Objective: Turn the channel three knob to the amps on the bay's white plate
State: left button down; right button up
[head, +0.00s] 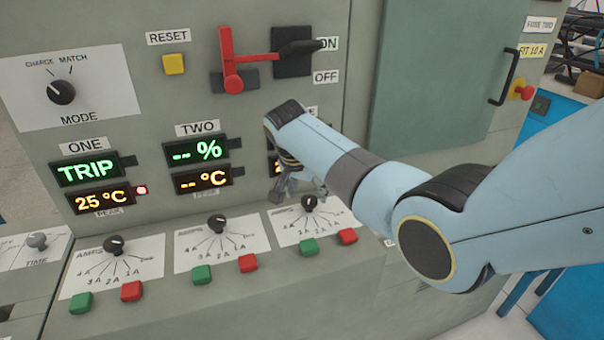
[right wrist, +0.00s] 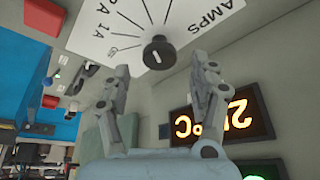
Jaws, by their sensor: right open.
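The channel three knob (head: 309,203) is black and stands on a white AMPS dial plate (head: 287,236) at the right of the lower sloping panel. In the right wrist view the knob (right wrist: 159,53) shows a pale mark; I cannot tell which value it points at. My right gripper (head: 297,188) is open at the knob's upper left. In the right wrist view the open fingers (right wrist: 163,78) stand to either side of the knob's line, apart from it. A white label (head: 540,23) seems to read FUSE TWO, above a yellow FIT 10 A label (head: 531,50). My left gripper is out of view.
Green (head: 309,247) and red (head: 348,237) buttons sit just below the dial. The channel two knob (head: 217,224) is to the left. My right arm hides most of channel three's displays. A red lever (head: 229,60) and a door handle (head: 506,78) stick out above.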

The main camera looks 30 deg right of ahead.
jog(key=v, duration=0.9)
jog(key=shift+s, duration=0.1)
jog(key=s+f+n+y, duration=0.1)
jog(key=s+f+n, duration=0.2)
jog(key=s, duration=0.6)
jog(key=s+f+n, duration=0.3)
jog(key=s, duration=0.5)
jog(key=s+a+r+n+t+y, duration=0.1)
jog(key=s+a+r+n, duration=0.15)
jog(key=s, duration=0.55)
jog(key=s+a+r+n+t+y, duration=0.1)
jog(key=s+a+r+n, duration=0.2)
jog(key=s, duration=0.5)
jog(key=s+d+f+g+b, duration=0.15)
jog(key=f+b, duration=0.25)
jog(key=f, duration=1.3)
jog(key=d+f+g+b, duration=0.1)
jog(key=d+f+b, duration=0.15)
jog(key=f, duration=1.45)
jog(key=s+f+b, duration=0.6)
jog(key=s+f, duration=1.2)
jog(key=f, duration=0.4)
jog(key=shift+s+d+f+n+g+b, duration=0.15)
jog(key=shift+s+d+n+g+b, duration=0.15)
jog(key=shift+s+d+n+g, duration=0.1)
